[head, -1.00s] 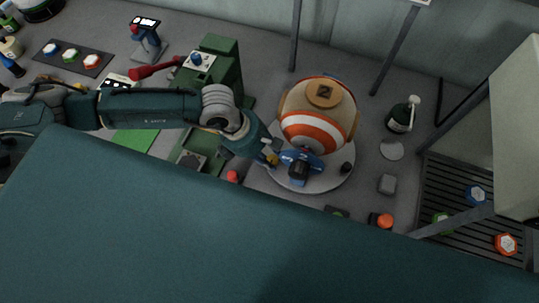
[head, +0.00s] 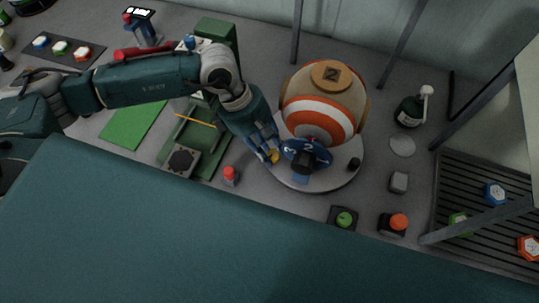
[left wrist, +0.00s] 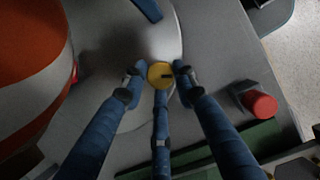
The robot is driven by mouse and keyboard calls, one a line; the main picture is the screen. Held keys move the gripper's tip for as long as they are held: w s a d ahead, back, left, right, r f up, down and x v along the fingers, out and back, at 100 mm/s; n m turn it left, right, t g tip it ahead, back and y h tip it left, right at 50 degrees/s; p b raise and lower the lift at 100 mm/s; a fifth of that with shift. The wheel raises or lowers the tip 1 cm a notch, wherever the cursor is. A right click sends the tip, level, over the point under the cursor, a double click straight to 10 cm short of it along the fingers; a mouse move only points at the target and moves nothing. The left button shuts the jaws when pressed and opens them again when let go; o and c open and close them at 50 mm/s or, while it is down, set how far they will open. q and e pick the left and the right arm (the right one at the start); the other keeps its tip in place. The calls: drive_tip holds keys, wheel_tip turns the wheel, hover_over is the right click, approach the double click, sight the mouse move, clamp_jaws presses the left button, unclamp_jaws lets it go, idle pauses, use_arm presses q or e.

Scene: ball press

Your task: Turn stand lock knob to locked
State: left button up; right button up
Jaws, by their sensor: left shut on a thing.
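The stand lock knob is a small yellow knob (left wrist: 160,75) with a dark mark pointing right in the left wrist view. It sits at the left rim of the round grey stand (head: 338,181) and partly shows in the head view (head: 274,156). My left gripper (left wrist: 158,70) is shut on the knob, with blue fingers on both sides and one below, partly covering it. A ball with orange and white bands (head: 325,105) rests on the stand, topped by a tan disc marked 2. My right gripper is not in view.
A blue numbered dial (head: 318,153) with a black knob is close to the right of my left fingers. A red button (head: 230,174) lies below left. Green (head: 344,219) and orange (head: 398,222) buttons stand in front.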

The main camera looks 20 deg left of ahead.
use_arm(q)
drive_tip(key=m+b, duration=0.1)
drive_tip(key=m+g+b, duration=0.1)
drive_tip(key=b, duration=0.1)
drive_tip(key=shift+d+f+m, duration=0.15)
drive_tip(key=shift+d+m, duration=0.05)
drive_tip(key=shift+m, duration=0.1)
drive_tip(key=shift+m+b, duration=0.4)
drive_tip(key=shift+b, duration=0.3)
drive_tip(key=shift+r, duration=0.2)
drive_tip(key=o, duration=1.1)
drive_tip(key=shift+s, duration=0.1)
drive_tip(key=shift+a, duration=0.1)
